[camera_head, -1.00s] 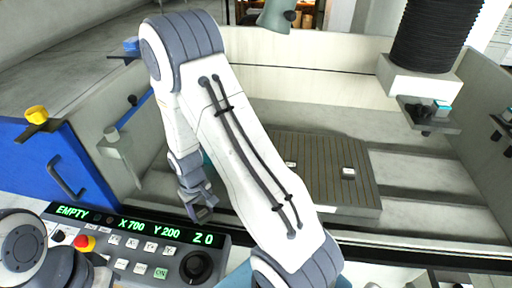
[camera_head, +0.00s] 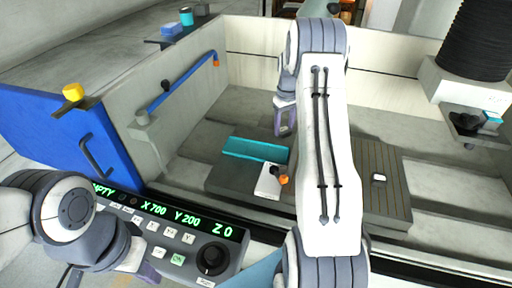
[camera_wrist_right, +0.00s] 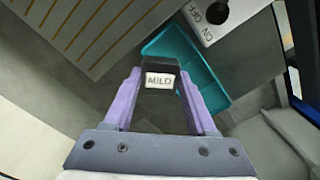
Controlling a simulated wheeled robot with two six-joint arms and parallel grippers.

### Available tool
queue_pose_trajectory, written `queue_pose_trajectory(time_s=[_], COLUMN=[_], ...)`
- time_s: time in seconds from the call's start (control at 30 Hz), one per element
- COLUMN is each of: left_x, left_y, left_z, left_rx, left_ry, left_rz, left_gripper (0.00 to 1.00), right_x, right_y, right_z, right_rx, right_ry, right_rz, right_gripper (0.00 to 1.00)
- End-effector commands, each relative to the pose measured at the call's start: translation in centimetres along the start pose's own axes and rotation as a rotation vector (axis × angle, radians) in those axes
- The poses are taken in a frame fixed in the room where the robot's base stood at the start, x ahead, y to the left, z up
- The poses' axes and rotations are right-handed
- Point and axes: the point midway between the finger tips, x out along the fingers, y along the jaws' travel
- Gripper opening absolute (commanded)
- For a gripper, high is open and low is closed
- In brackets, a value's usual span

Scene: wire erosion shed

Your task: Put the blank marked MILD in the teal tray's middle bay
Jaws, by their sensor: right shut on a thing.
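The dark blank with a white label reading MILD (camera_wrist_right: 160,80) is between the purple jaws of my right gripper (camera_wrist_right: 160,92) in the right wrist view. In the head view my right gripper (camera_head: 285,128) is above and behind the teal tray; I cannot make out the blank there. The teal tray (camera_head: 255,149) lies on a grey block inside the machine tank. It also shows behind the blank in the right wrist view (camera_wrist_right: 207,82), partly hidden by the gripper. Its bays are hard to tell apart. My left gripper (camera_head: 146,268) is by the control panel, partly cut off.
A white switch box (camera_head: 269,181) with an orange-tipped part stands just in front of the tray. A ribbed plate (camera_head: 385,190) with a small white-topped piece (camera_head: 379,178) is at right. The control panel (camera_head: 185,232) and tank walls border the area. A blue pipe (camera_head: 180,82) rises at left.

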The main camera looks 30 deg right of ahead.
Motion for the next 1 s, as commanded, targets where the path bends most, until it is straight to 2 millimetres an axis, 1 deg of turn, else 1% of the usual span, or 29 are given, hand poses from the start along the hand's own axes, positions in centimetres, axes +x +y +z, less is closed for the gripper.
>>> queue_pose_trajectory(time_s=[0.03,0.2,0.3,0.4,0.5,0.63,0.83,0.9,1.0], left_x=[-0.7,-2.0,-2.7,-3.1,-3.3,-3.8,-5.0,-5.0,-4.9], left_y=[0.1,0.1,0.2,0.2,0.2,0.3,0.4,0.4,0.4], left_z=[0.0,-0.1,-0.1,-0.2,-0.2,-0.2,-0.3,-0.3,-0.3], left_rx=[0.000,0.000,-0.001,-0.001,-0.001,-0.001,-0.002,-0.002,-0.002], left_ry=[0.000,0.000,0.000,0.000,0.000,0.000,0.000,0.000,0.000], left_rz=[0.000,0.000,0.000,0.000,0.000,0.000,0.000,0.000,0.000], left_gripper=[0.00,0.00,0.00,0.00,0.00,0.00,0.00,0.00,0.00], right_x=[0.4,2.7,3.9,4.9,5.5,6.4,9.1,9.6,9.8], right_y=[-1.1,-4.2,-5.8,-7.0,-7.6,-7.9,-7.8,-7.8,-7.8], right_z=[-0.7,-3.1,-4.4,-5.4,-5.9,-6.1,-6.0,-6.1,-6.1], right_rx=[-0.005,-0.006,-0.005,-0.003,-0.001,0.000,0.001,0.001,0.001], right_ry=[-0.003,-0.002,-0.001,0.000,0.002,0.000,-0.001,0.002,0.003], right_rz=[-0.002,-0.001,0.000,0.000,0.001,0.000,0.000,0.001,0.001], right_gripper=[0.00,0.00,0.00,0.00,0.00,0.00,0.00,0.00,0.00])
